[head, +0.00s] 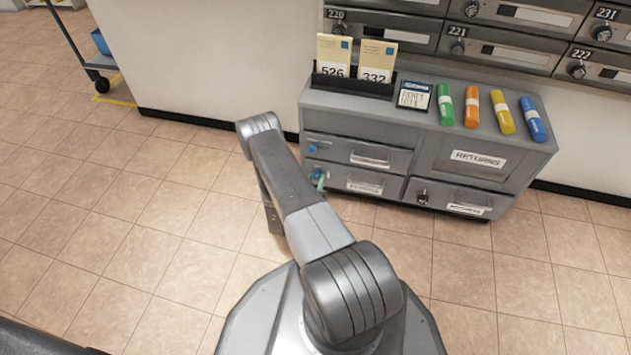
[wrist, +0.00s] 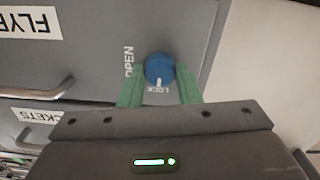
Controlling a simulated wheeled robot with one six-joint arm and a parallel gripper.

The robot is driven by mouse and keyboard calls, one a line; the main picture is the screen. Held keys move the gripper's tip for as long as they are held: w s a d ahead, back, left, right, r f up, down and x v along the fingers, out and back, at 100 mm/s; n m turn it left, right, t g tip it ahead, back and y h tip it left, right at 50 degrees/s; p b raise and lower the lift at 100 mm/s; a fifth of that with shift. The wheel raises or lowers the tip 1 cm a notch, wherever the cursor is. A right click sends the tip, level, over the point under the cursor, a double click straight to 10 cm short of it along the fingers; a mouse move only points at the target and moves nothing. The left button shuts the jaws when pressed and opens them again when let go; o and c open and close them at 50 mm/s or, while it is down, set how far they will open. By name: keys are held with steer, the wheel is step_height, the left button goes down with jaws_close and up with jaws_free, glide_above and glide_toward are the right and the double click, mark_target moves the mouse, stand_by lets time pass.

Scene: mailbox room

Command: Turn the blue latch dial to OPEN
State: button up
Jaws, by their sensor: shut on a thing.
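The blue latch dial (wrist: 159,68) is on the grey cabinet front in the wrist view. Its white mark points down in the picture, at the word LOCK; the word OPEN is to its left. My gripper (wrist: 160,75) has its two green fingers on either side of the dial, shut on it. In the head view the dial (head: 317,175) is on the lower left drawer, partly hidden by a green finger.
The grey cabinet (head: 430,139) carries several coloured markers and a card holder (head: 353,82) on top. A second blue knob (head: 313,148) is on the drawer above. A black knob (head: 422,197) is on the lower right drawer. Tiled floor lies clear in front.

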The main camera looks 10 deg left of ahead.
steer(key=m, duration=0.4)
steer(key=shift+m, duration=0.4)
steer(key=m, duration=0.4)
steer(key=shift+m, duration=0.3)
steer(key=m, duration=0.4)
steer(key=shift+m, duration=2.1)
steer(key=o, duration=1)
